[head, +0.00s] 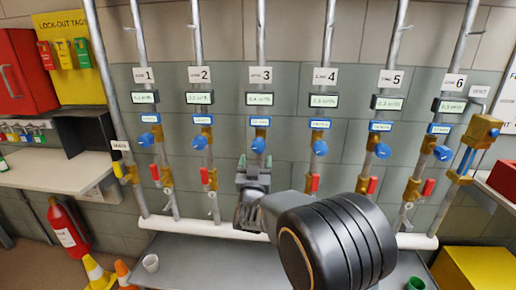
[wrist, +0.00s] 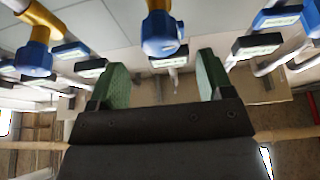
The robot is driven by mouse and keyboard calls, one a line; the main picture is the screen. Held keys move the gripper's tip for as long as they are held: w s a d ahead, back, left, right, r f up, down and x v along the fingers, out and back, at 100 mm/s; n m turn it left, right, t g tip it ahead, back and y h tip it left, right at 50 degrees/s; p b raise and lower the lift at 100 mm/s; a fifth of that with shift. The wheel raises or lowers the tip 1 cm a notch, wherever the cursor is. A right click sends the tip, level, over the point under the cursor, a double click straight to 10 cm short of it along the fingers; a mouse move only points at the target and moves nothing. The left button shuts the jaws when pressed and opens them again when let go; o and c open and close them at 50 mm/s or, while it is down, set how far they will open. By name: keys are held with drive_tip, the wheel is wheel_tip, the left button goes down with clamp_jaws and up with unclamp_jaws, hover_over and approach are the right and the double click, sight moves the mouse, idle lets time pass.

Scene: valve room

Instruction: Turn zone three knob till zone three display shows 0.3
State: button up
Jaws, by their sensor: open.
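The zone three knob (head: 258,145) is blue and sits on the third pipe, below a brass fitting and a blue-edged tag. The zone three display (head: 260,99) is a small dark-framed screen above it, under the sign marked 3 (head: 260,75); its digits are too small to read surely. My gripper (head: 255,161) is open just below the knob in the head view. In the wrist view, a blue knob (wrist: 162,38) shows beyond and between the two green-padded fingers (wrist: 165,78). The jaws look empty, and I cannot tell whether either finger touches the knob.
Similar blue knobs line both sides, such as zone two's (head: 199,142) and zone four's (head: 320,148). Red-handled valves (head: 314,182) sit lower on the pipes. A white horizontal pipe (head: 180,226) runs below. A bench (head: 70,172) and an extinguisher (head: 68,232) stand left.

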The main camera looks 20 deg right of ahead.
sight(257, 150)
drive_tip(key=x, duration=0.6)
drive_tip(key=shift+w+d+r, duration=0.1)
drive_tip(key=shift+w+d, duration=0.05)
drive_tip(key=shift+w, duration=0.1)
drive_tip(key=shift+c, duration=0.3)
drive_tip(key=c, duration=0.8)
drive_tip(key=shift+f+m+h+b, duration=0.4)
drive_tip(key=shift+m+b, duration=0.4)
drive_tip(key=shift+b, duration=0.3)
drive_tip(key=shift+c, duration=0.2)
drive_tip(key=shift+m+g+h+b, duration=0.3)
drive_tip(key=shift+m+g+b, duration=0.2)
drive_tip(key=shift+m+b, duration=0.15)
drive_tip(key=shift+r+m+h+b, duration=0.15)
drive_tip(key=shift+m+h+b, duration=0.2)
drive_tip(key=shift+m, duration=0.5)
drive_tip(key=shift+r+m+g, duration=0.25)
drive_tip(key=shift+m+g, duration=0.35)
drive_tip(key=shift+m, duration=0.3)
